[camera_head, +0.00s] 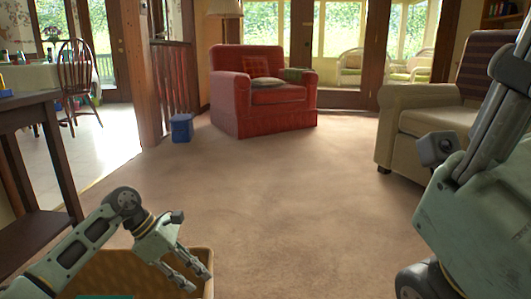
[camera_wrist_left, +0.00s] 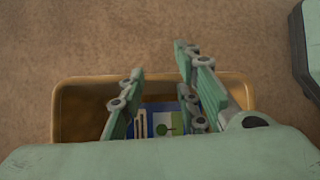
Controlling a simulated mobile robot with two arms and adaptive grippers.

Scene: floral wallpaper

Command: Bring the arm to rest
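My left gripper (camera_head: 196,279) is low at the bottom left of the head view, pointing down over a tan bin (camera_head: 209,263). In the left wrist view the two fingers of this gripper (camera_wrist_left: 158,60) are spread apart with nothing between their tips. The bin (camera_wrist_left: 72,112) lies beneath the fingers there. A flat blue, green and white item (camera_wrist_left: 166,122) is inside it, partly hidden by the fingers and the gripper body. My right gripper does not show.
A dark wooden table (camera_head: 30,113) stands at the left. A red armchair (camera_head: 275,112) and a small blue box (camera_head: 181,128) are farther back. A beige armchair (camera_head: 400,125) is at the right. The carpet (camera_head: 290,200) in the middle is clear.

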